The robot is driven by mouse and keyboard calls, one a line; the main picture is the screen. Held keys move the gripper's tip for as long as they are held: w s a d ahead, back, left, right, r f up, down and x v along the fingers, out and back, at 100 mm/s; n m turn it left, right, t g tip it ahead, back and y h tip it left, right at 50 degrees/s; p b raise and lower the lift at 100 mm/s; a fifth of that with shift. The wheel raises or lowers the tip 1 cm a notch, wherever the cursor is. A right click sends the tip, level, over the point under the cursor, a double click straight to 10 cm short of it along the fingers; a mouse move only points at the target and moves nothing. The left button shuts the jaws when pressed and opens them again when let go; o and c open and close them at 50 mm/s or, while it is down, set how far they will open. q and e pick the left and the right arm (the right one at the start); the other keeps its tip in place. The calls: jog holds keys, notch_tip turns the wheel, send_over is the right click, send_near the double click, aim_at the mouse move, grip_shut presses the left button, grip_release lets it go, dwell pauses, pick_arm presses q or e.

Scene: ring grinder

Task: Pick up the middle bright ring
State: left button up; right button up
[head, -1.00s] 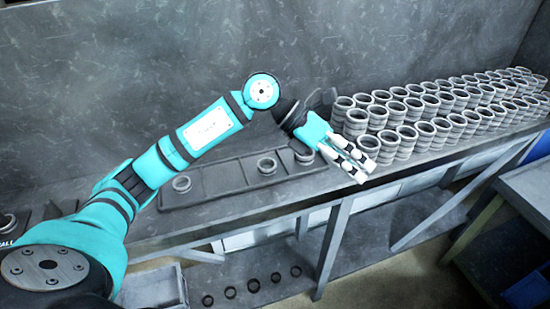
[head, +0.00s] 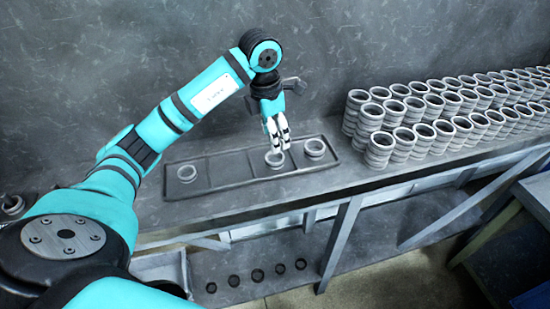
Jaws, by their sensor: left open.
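The middle bright ring (head: 274,160) lies flat in the centre compartment. The left ring (head: 186,174) and the right ring (head: 315,147) lie in the outer compartments. My left gripper (head: 278,147) points down just above the middle ring, its white fingertips overlapping the ring's far side in the picture. It is open and holds nothing; I cannot tell whether the fingertips touch the ring. My right gripper is not in view.
Rows of stacked rings (head: 382,148) stand on the bench (head: 345,180) at the right. A grey wall rises behind. Several dark rings (head: 257,276) lie on a lower shelf. The bench strip between tray and stacks is narrow.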

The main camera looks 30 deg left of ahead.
aim_at(275, 156)
pick_arm(q)
notch_tip(275, 156, down, 2)
jog(key=shift+w+f, duration=0.1)
jog(key=shift+f, duration=0.1)
notch_tip(275, 156, down, 4)
jog(key=shift+f+p, duration=0.1)
jog(key=shift+p, duration=0.95)
jog(key=shift+f, duration=0.5)
jog(key=shift+w, duration=0.1)
jog(key=c, duration=0.9)
